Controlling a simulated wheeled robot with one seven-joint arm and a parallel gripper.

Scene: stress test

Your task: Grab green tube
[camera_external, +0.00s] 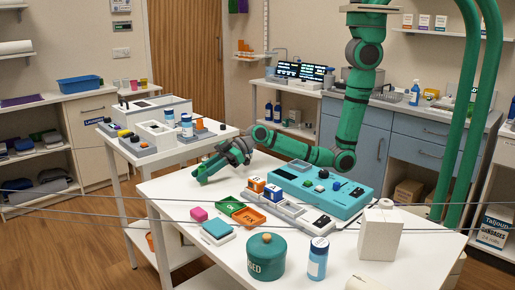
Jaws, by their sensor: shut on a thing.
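My gripper (224,160) is at the left end of the white table (160,191), low over its far left corner. It is shut on a green, elongated thing, the green tube (204,171), which slants down to the left from the jaws. The tube is small in this view and partly hidden by the fingers. I cannot tell whether its lower end touches the table.
A teal device with buttons (345,203), orange and green trays (249,217), a teal lidded pot (266,258), a blue bottle (317,260) and a white carton (380,232) stand on the table. A side table (200,145) with devices stands behind left. Thin cables cross the foreground.

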